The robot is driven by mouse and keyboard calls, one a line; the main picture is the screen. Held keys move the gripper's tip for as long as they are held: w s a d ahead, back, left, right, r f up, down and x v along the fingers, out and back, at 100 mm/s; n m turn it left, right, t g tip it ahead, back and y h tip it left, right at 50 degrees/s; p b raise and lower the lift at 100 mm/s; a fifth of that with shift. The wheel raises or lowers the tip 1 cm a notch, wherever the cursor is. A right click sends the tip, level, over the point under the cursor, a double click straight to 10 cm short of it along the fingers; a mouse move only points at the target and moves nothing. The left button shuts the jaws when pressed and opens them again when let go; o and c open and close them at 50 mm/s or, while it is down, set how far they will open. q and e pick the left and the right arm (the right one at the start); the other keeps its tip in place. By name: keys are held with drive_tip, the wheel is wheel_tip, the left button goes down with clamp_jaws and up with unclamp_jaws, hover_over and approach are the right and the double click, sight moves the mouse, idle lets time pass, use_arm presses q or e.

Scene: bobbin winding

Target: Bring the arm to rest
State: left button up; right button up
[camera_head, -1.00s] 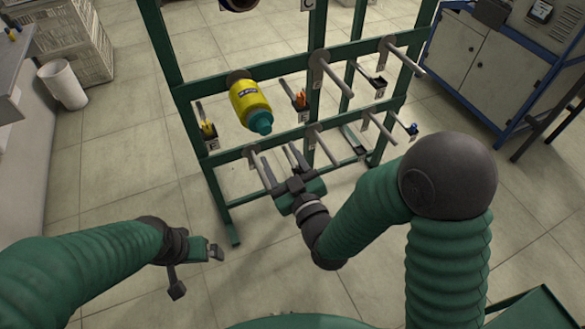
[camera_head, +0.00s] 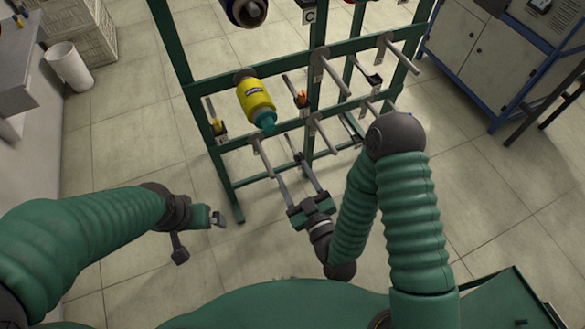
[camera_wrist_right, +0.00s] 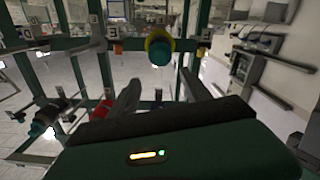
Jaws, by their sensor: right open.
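My right gripper (camera_head: 289,168) is open and empty, low in front of the green rack (camera_head: 222,180), below the yellow bobbin. In the right wrist view its two dark fingers (camera_wrist_right: 168,92) stand apart with nothing between them. My left gripper (camera_head: 213,218) hangs left of the rack, apart from it; its jaw state is unclear. The yellow bobbin (camera_head: 257,96) with a teal end sits on a rack peg and also shows in the right wrist view (camera_wrist_right: 158,50).
Bare pegs (camera_head: 332,75) stick out from the rack near the right arm. A blue-framed cabinet (camera_head: 480,60) stands at the right, a white bin (camera_head: 69,68) at the left. A green surface (camera_head: 510,300) lies lower right. Floor left of the rack is clear.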

idle(0.3)
drive_tip(key=w+d+f+g+h+p, duration=0.1)
drive_tip(key=w+d+g+h+p, duration=0.15)
drive_tip(key=d+g, duration=0.4)
drive_tip(key=s+d+r+m+g+h+p, duration=0.2)
drive_tip(key=s+d+r+m+g, duration=0.4)
drive_tip(key=s, duration=0.6)
drive_tip(key=shift+d+g+h+p, duration=0.4)
drive_tip(key=shift+d+g+h, duration=0.25)
drive_tip(key=shift+d, duration=0.6)
drive_tip(key=shift+w, duration=0.15)
